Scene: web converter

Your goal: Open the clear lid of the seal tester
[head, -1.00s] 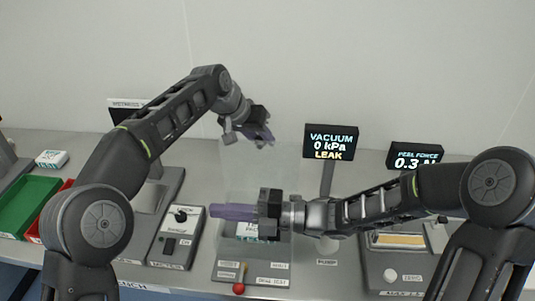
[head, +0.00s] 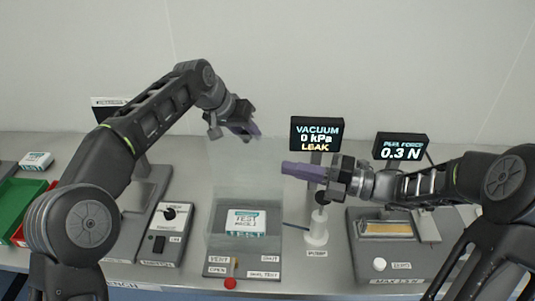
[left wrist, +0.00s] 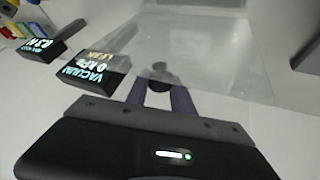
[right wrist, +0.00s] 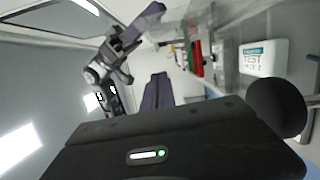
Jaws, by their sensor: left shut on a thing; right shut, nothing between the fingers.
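The seal tester (head: 217,262) stands on the bench with a white test pouch (head: 247,222) in its chamber. Its clear lid (head: 232,165) is swung up and stands steeply behind the chamber; its faint edges are hard to trace. My left gripper (head: 252,128) is at the top of the lid, shut on the lid's dark knob (left wrist: 160,72), which shows between the fingers in the left wrist view. My right gripper (head: 285,168) is shut and empty, right of the lid and above the pump. Its closed fingers (right wrist: 157,92) show in the right wrist view.
The vacuum display (head: 317,133) reads 0 kPa, LEAK. The white pump (head: 317,230) stands right of the tester, with the peel tester (head: 385,245) beyond. A switch box (head: 160,240) stands to the left. A red knob (head: 230,284) is at the tester's front.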

